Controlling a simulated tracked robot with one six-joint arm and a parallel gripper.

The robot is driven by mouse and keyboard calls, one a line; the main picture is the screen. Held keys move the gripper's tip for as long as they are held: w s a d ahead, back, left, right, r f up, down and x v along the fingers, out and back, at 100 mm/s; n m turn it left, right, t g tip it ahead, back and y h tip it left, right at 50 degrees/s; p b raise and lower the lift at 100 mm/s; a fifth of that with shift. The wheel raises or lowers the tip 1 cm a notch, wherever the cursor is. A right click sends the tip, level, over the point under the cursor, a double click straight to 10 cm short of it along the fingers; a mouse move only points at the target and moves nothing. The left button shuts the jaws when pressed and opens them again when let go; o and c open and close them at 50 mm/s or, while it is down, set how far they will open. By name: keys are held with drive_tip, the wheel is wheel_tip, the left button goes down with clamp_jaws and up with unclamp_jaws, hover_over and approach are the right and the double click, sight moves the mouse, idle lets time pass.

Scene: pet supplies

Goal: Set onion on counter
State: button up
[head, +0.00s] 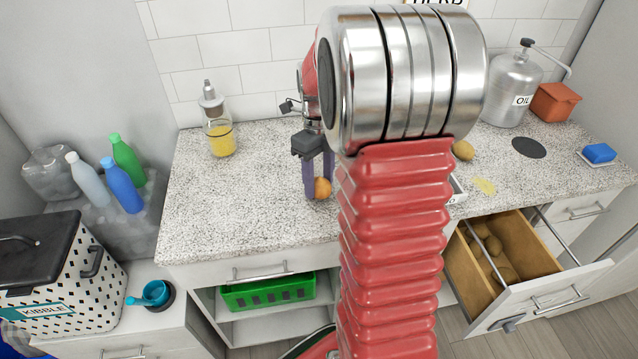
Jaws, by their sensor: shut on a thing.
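A small orange-brown onion (323,188) is between the purple fingers of my gripper (317,181), left of my red arm in the head view. The gripper is shut on it and points down over the speckled counter (245,205). The onion is low, near the counter's front part; I cannot tell whether it touches the surface. The fingers hide part of it.
An open drawer (540,297) holds several potato-like items. A jar (221,138) stands back left. The counter's left part is clear. My arm hides the middle.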

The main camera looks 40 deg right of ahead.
drive_tip(key=shift+f, duration=0.75)
drive_tip(key=shift+f, duration=0.1)
drive_tip(key=o, duration=1.1)
drive_tip(key=r, duration=0.8)
drive_tip(key=w+r, duration=0.1)
drive_tip(key=r, duration=0.3)
drive_tip(key=shift+w+d+r, duration=0.1)
drive_tip(key=shift+d, duration=0.3)
